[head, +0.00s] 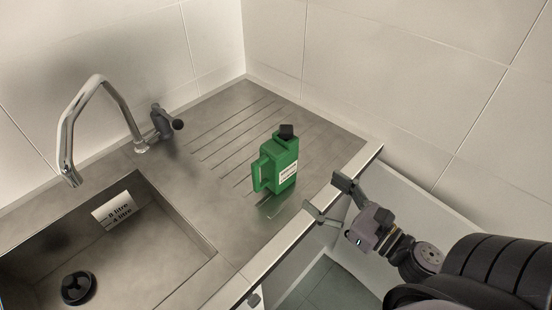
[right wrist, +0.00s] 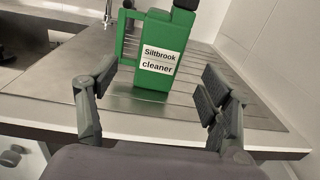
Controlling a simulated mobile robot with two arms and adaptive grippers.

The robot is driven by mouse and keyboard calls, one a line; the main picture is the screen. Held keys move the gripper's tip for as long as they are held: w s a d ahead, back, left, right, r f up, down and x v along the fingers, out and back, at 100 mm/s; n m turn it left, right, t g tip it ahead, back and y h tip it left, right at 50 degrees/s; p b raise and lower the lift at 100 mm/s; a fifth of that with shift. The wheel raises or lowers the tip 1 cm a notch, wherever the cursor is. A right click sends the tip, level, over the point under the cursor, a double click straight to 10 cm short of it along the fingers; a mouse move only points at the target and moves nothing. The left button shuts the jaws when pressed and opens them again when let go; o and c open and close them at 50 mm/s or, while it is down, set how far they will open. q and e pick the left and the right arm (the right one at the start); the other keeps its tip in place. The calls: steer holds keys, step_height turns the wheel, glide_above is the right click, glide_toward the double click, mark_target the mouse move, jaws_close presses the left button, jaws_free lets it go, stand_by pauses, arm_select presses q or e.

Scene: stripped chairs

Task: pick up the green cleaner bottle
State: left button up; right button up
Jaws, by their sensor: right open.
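The green cleaner bottle (head: 278,165) stands upright on the ribbed drainer to the right of the sink. It has a black cap, a side handle and a white label, which reads "Siltbrook cleaner" in the right wrist view (right wrist: 158,60). My right gripper (head: 327,199) is open and empty at the counter's front edge, to the right of the bottle and apart from it. In the right wrist view its two fingers (right wrist: 155,103) are spread, with the bottle's base beyond and between them. My left gripper is not in view.
A sink basin (head: 165,237) with a black drain plug (head: 78,288) lies to the left. A curved tap (head: 66,150) and a dark lever (head: 162,122) stand behind it. Tiled walls close off the back and right. The drainer (head: 225,130) around the bottle is clear.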

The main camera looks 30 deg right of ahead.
mark_target(289, 163)
steer(key=p+x, duration=0.3)
steer(key=x, duration=0.6)
steer(key=shift+d+p, duration=0.15)
steer(key=shift+p, duration=0.2)
steer(key=shift+w, duration=0.4)
steer(key=shift+w+p, duration=0.3)
steer(key=shift+p, duration=0.05)
steer(key=p+x, duration=0.2)
steer(key=x, duration=0.2)
steer(key=shift+r, duration=0.1)
steer(key=shift+w, duration=0.35)
steer(key=shift+s, duration=0.1)
steer(key=shift+c, duration=0.7)
steer(key=c, duration=1.2)
